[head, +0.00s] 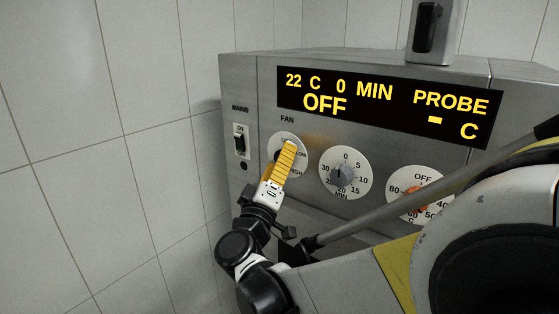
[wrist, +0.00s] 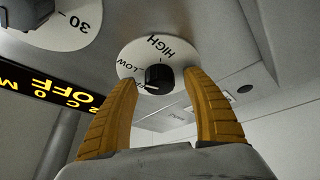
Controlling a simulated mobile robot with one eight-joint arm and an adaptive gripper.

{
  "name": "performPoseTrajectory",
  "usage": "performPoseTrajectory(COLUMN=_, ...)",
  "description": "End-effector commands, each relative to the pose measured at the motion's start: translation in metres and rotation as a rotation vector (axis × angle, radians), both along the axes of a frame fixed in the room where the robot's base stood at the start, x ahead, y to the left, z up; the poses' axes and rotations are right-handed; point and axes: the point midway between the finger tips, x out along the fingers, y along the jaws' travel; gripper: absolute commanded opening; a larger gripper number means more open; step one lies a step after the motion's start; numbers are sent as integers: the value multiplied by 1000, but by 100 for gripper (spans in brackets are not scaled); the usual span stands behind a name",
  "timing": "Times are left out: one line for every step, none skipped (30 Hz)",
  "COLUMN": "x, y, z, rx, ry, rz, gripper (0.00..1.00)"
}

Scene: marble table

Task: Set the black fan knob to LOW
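The black fan knob (wrist: 158,78) sits at the middle of a white round dial in the wrist view. HIGH and LOW show on the dial, and a partly covered label lies near the left finger. A pale mark on the knob points to the lower left in that view, away from LOW. My gripper (wrist: 160,82) is open, with one yellow finger on each side of the knob; a gap shows on the right, and contact is unclear. In the head view, my gripper (head: 288,152) hides the knob in front of the fan dial (head: 302,165).
The timer dial (head: 325,185) is close to the right of the fan dial, and the temperature dial (head: 400,184) is farther right. The mains switch (head: 239,143) is to the left. The display (head: 385,105) above reads OFF. A tiled wall stands at left.

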Motion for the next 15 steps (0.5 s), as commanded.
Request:
performPoseTrajectory(x=0, y=0, z=0, rx=0, ry=0, rz=0, gripper=58)
performPoseTrajectory(x=0, y=0, z=0, rx=0, ry=0, rz=0, gripper=58)
performPoseTrajectory(x=0, y=0, z=0, rx=0, ry=0, rz=0, gripper=58)
performPoseTrajectory(x=0, y=0, z=0, rx=0, ry=0, rz=0, gripper=58)
performPoseTrajectory(x=0, y=0, z=0, rx=0, ry=1, rz=1, gripper=58)
performPoseTrajectory(x=-1, y=0, z=-1, rx=0, ry=1, rz=1, gripper=58)
performPoseTrajectory(x=-2, y=1, z=-1, rx=1, ry=1, rz=1, gripper=58)
performPoseTrajectory(x=-4, y=2, z=-2, rx=1, ry=0, rz=2, gripper=58)
performPoseTrajectory(x=-8, y=3, z=-3, rx=0, ry=1, rz=3, gripper=58)
performPoseTrajectory(x=-11, y=5, z=-4, rx=1, ry=0, rz=3, gripper=58)
performPoseTrajectory(x=-16, y=6, z=-5, rx=1, ry=-1, rz=3, gripper=58)
performPoseTrajectory(x=-22, y=8, z=-8, rx=1, ry=0, rz=3, gripper=58)
performPoseTrajectory(x=-28, y=10, z=-10, rx=1, ry=1, rz=5, gripper=58)
performPoseTrajectory(x=-34, y=12, z=-12, rx=1, ry=0, rz=4, gripper=58)
performPoseTrajectory(x=-43, y=15, z=-15, rx=1, ry=0, rz=5, gripper=58)
